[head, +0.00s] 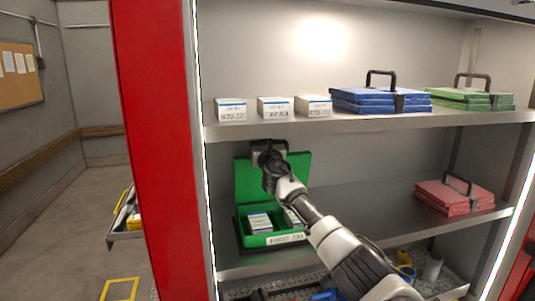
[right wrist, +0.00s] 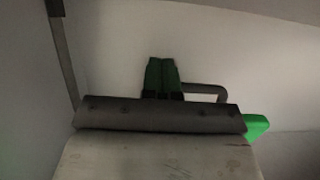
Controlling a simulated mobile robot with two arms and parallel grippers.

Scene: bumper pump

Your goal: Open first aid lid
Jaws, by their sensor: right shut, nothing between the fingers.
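The green first aid box (head: 272,239) sits on the middle shelf at the left, with white cartons inside and a "FIRST AID" label on its front. Its green lid (head: 247,184) stands raised, roughly upright, at the back of the box. My right gripper (head: 268,148) is at the upper edge of the lid and hides part of it. In the right wrist view, its fingers (right wrist: 162,72) are together with nothing held. A grey loop handle (right wrist: 215,90) and a green corner show beyond the gripper body. Whether the gripper touches the lid is unclear. My left gripper is out of view.
Three white cartons (head: 276,108), a blue case (head: 383,99) and a green case (head: 472,98) stand on the upper shelf. A red case (head: 454,194) lies right on the middle shelf. The red cabinet side (head: 153,150) bounds the left. The shelf between box and red case is partly clear.

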